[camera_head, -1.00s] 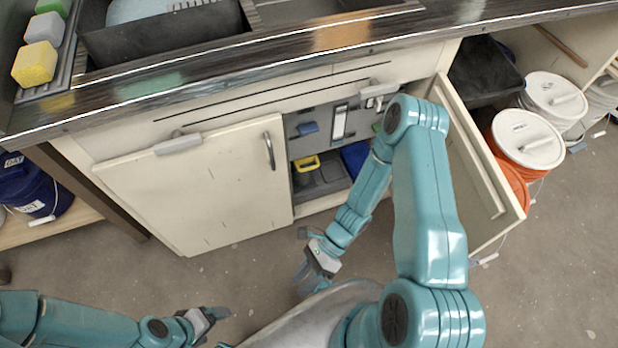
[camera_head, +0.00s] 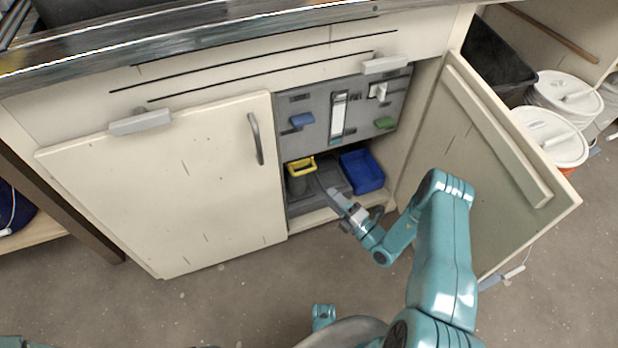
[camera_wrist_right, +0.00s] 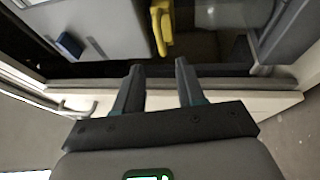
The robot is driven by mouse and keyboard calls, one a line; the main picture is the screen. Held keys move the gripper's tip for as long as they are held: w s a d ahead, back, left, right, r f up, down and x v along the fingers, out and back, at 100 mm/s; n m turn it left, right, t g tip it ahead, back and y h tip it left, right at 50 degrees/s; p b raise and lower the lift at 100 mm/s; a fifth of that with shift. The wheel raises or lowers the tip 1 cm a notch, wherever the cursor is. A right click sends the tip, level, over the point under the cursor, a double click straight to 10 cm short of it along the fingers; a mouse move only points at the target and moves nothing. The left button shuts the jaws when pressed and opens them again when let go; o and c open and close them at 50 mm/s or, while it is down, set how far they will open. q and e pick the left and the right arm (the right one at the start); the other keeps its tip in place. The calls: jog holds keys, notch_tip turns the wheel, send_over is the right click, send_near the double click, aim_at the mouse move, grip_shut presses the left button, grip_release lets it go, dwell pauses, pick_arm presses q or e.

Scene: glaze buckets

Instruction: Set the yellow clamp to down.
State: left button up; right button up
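The yellow clamp (camera_head: 301,166) is a small yellow loop on top of a dark grey cylinder, low inside the open cabinet. In the right wrist view the yellow clamp (camera_wrist_right: 162,27) shows as a bent yellow bar ahead of my fingers. My right gripper (camera_head: 321,183) reaches in at the cabinet opening, just right of and below the clamp. In the right wrist view my right gripper (camera_wrist_right: 158,68) has its two fingers apart with nothing between them, and a gap shows between them and the clamp. My left gripper is out of view.
Above the clamp is a grey panel (camera_head: 365,93) with a blue knob (camera_head: 302,120) and a green knob (camera_head: 385,123). A blue bin (camera_head: 362,171) stands to the right. The left door (camera_head: 165,190) is closed; the right door (camera_head: 480,180) stands open beside my right arm.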

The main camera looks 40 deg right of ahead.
jog(key=b+x, duration=0.2)
jog(key=x, duration=0.8)
jog(key=shift+w, duration=0.35)
jog(key=shift+a+r, duration=0.1)
grip_shut()
